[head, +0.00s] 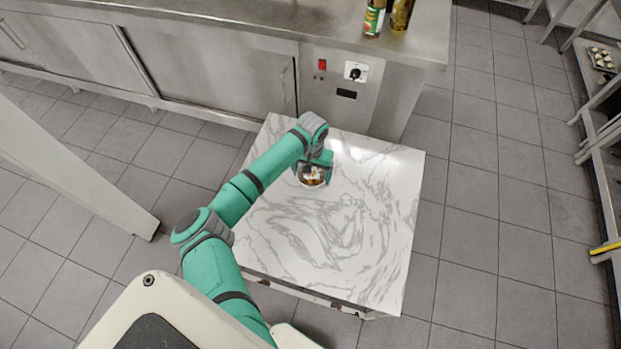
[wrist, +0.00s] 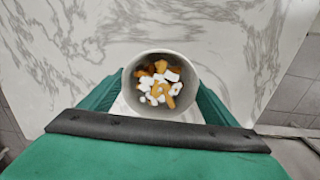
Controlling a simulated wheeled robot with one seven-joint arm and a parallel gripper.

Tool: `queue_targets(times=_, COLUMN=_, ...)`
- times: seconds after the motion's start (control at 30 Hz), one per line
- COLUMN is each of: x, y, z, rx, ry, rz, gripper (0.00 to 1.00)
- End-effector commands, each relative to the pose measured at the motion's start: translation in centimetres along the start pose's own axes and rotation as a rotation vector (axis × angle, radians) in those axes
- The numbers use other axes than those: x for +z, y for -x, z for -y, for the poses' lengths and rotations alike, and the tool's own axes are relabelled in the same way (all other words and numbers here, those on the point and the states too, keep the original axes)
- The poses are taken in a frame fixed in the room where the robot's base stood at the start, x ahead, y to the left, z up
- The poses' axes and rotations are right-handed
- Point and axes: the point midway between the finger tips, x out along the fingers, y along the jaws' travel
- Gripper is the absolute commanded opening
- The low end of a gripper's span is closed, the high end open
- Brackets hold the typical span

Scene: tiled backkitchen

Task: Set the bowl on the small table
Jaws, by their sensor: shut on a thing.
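The bowl (wrist: 189,67) is small and grey-white, with white and orange-brown pieces inside. In the head view the bowl (head: 312,184) is at the back left part of the small table (head: 360,240), which has a white marble-patterned top. My gripper (head: 313,172) is over that part of the table and shut on the bowl. In the wrist view its green fingers (wrist: 160,95) press on the bowl's left and right sides. The bowl is upright. I cannot tell whether its base touches the tabletop.
A steel counter (head: 230,20) runs behind the small table, with a can (head: 374,17) and a jar (head: 401,14) on it. A shelf rack (head: 603,150) stands at the far right. The front and right of the tabletop are clear.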

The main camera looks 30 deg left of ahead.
Motion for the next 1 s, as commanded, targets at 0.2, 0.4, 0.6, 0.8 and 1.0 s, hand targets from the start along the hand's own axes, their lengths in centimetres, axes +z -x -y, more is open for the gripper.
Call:
queue_targets(times=0.2, x=-0.1, y=-1.8, z=0.5, rx=-0.001, ry=0.000, rz=0.002, gripper=0.48)
queue_targets(times=0.4, x=-0.1, y=-3.7, z=0.6, rx=-0.001, ry=0.000, rz=-0.001, gripper=0.48)
queue_targets(times=0.6, x=-0.1, y=-3.7, z=0.5, rx=-0.001, ry=0.000, rz=-0.001, gripper=0.48)
queue_targets(times=0.8, x=-0.1, y=-4.0, z=0.5, rx=0.000, ry=0.000, rz=0.000, gripper=0.97)
queue_targets(times=1.0, x=-0.1, y=-3.9, z=0.6, rx=-0.001, ry=0.000, rz=0.000, gripper=1.00)
